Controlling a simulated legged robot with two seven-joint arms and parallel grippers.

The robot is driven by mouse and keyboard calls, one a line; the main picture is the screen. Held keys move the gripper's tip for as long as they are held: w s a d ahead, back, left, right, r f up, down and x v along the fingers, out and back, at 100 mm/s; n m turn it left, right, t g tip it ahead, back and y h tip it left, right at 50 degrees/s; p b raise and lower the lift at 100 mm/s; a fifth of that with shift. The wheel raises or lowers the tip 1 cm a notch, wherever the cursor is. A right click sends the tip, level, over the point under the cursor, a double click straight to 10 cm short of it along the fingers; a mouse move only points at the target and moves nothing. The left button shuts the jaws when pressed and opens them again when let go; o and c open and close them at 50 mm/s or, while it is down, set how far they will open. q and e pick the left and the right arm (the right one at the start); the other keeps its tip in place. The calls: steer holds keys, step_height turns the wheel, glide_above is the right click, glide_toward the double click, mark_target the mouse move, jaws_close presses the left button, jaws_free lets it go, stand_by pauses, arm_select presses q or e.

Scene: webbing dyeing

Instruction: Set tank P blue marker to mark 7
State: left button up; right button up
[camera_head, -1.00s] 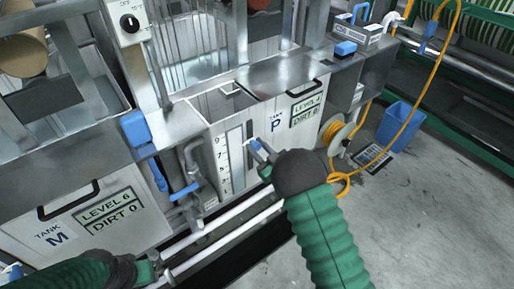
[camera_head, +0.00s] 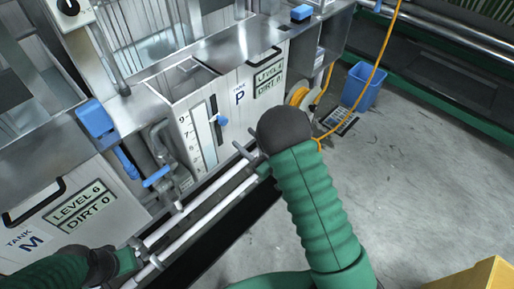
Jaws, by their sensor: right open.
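Tank P (camera_head: 240,97) is a pale metal tank front with a numbered scale (camera_head: 191,140) and a dark vertical slot beside it. The blue marker (camera_head: 221,120) sits on the slot to the right of the scale. It looks about level with the 7, but the slant makes the exact mark hard to read. My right gripper (camera_head: 243,147) is open and empty, below and right of the marker and apart from it. My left gripper (camera_head: 135,257) is at the lower left by the white rails; its jaws are too small to read.
White rails (camera_head: 205,205) run along the front of the tanks. Tank M (camera_head: 85,205) stands at the left, with blue-handled pipework (camera_head: 158,177) between the tanks. A hose reel (camera_head: 298,95), orange hose and blue bin (camera_head: 362,87) are at the right. Open floor lies at lower right.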

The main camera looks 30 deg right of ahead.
steer(key=v, duration=0.5)
steer(key=shift+s+d, duration=0.1)
